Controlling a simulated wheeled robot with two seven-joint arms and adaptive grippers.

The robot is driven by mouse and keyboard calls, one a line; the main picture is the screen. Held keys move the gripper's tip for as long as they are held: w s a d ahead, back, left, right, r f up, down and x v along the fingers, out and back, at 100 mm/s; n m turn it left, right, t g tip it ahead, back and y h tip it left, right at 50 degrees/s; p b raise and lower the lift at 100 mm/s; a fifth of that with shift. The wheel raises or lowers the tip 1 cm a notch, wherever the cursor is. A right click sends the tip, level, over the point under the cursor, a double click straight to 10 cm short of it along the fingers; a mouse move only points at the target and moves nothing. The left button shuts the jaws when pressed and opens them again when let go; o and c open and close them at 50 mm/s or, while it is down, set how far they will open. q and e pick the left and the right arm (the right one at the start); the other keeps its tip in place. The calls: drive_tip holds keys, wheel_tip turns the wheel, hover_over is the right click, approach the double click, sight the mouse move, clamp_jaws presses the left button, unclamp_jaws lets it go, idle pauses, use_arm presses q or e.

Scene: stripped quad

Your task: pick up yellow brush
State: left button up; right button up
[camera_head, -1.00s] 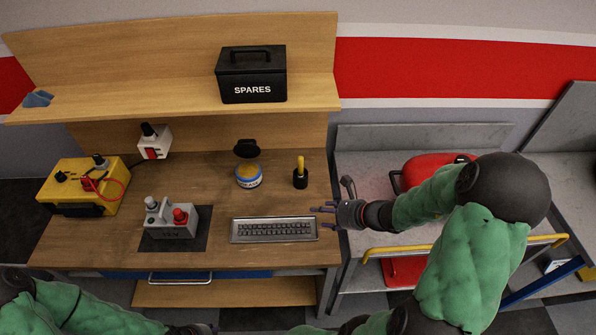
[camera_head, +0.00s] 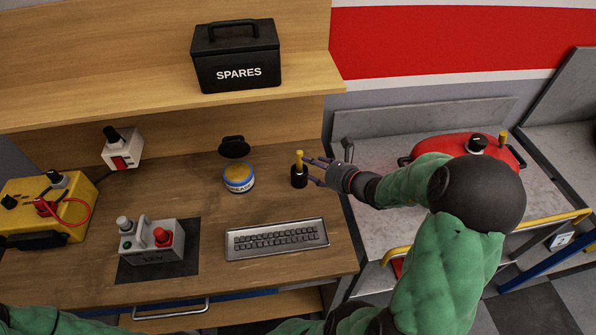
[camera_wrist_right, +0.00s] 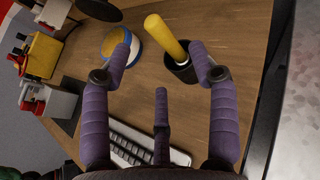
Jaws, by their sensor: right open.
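The yellow brush (camera_head: 299,160) stands upright in a small black cup (camera_head: 299,180) near the right end of the wooden desk. In the right wrist view the brush (camera_wrist_right: 166,38) leans out of its black cup (camera_wrist_right: 182,70), just beyond and between the fingertips. My right gripper (camera_head: 308,172) is open, with its purple fingers reaching in from the right beside the brush and cup. In the right wrist view the fingers (camera_wrist_right: 160,62) are spread and empty. My left gripper is not in view; only part of a green arm shows at the bottom left.
A blue and yellow tin (camera_head: 238,178) with its dark lid raised stands left of the cup. A keyboard (camera_head: 277,238) lies in front. A grey control box (camera_head: 152,245), yellow box (camera_head: 45,210) and black SPARES box (camera_head: 237,55) are farther off. A red container (camera_head: 465,150) sits right.

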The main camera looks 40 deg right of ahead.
sight(300, 160)
drive_tip(key=b+x, duration=0.1)
drive_tip(key=x, duration=0.7)
drive_tip(key=shift+w+r+b, duration=0.1)
drive_tip(key=shift+b, duration=0.3)
drive_tip(key=shift+c, duration=0.3)
clamp_jaws()
